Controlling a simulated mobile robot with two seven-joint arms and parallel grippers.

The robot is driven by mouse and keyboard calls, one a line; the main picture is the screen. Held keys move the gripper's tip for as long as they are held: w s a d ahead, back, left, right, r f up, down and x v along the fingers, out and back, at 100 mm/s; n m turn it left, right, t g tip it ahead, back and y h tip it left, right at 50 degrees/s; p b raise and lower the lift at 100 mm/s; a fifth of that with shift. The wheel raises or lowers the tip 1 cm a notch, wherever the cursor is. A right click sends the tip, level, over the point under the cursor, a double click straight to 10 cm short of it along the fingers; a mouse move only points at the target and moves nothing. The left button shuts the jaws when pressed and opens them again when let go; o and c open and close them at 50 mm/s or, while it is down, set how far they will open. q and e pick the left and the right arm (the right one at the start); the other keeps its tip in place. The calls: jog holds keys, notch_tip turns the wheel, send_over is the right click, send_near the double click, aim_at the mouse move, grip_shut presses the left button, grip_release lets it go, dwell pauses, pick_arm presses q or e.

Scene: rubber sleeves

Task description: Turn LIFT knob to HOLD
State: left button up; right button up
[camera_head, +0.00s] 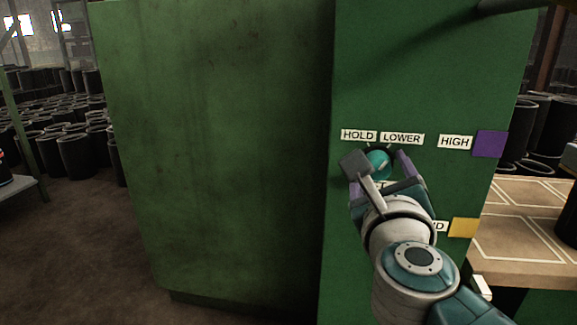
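The knob (378,163) is teal and round, on the green panel just below the HOLD label (359,135) and the LOWER label (402,138). A label below the knob is mostly hidden by my gripper, so I cannot read LIFT. My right gripper (380,166) is at the knob, with one finger on its left and one on its right. The fingers are spread apart; whether they touch the knob is not clear. The direction of the knob's pointer is hard to tell. My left gripper is not in view.
A HIGH label (455,142) with a purple square (490,144) sits right of the knob. A yellow square (464,228) is lower, beside a partly hidden label. A wooden table (528,222) stands at right. Black sleeves (75,155) fill the floor at left.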

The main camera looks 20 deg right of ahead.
grip_shut()
dwell(0.4)
